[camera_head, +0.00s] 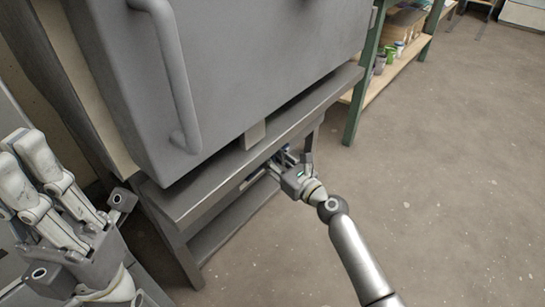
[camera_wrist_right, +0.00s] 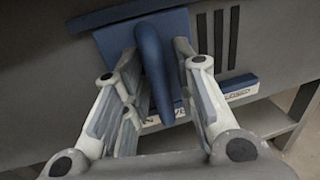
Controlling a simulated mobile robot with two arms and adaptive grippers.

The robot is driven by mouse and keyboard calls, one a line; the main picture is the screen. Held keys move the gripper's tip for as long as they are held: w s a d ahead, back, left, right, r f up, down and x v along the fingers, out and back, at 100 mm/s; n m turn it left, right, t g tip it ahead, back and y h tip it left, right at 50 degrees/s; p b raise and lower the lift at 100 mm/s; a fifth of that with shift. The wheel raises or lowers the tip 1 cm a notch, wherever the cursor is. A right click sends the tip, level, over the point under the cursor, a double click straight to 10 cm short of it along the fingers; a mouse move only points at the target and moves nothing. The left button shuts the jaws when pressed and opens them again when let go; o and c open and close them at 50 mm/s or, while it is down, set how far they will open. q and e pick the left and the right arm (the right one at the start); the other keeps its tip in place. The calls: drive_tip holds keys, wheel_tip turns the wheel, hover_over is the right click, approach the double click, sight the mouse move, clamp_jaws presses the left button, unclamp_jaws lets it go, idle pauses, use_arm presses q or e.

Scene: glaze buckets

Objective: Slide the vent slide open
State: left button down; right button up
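The blue vent slide (camera_wrist_right: 108,42) is a plate with an upright blue handle (camera_wrist_right: 152,75) on the grey front panel. Dark vent slots (camera_wrist_right: 226,38) show to its right in the right wrist view. My right gripper (camera_wrist_right: 162,66) has its fingers on either side of the handle, spread apart; I cannot tell whether either one touches it. In the head view my right gripper (camera_head: 279,166) is at the kiln stand, under the ledge, and mostly hides the slide. My left gripper (camera_head: 28,150) is at the lower left, away from the slide, partly cut off by the picture edge.
A grey kiln body (camera_head: 235,60) with a long bar handle (camera_head: 172,75) stands above the ledge (camera_head: 215,190). White labels (camera_wrist_right: 238,88) sit below the slots. A green-framed shelf (camera_head: 362,80) with pots is at the back. The floor (camera_head: 450,170) at right is clear.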

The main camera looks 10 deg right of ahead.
drive_tip(key=shift+o, duration=0.2)
drive_tip(key=v, duration=1.2)
idle(0.4)
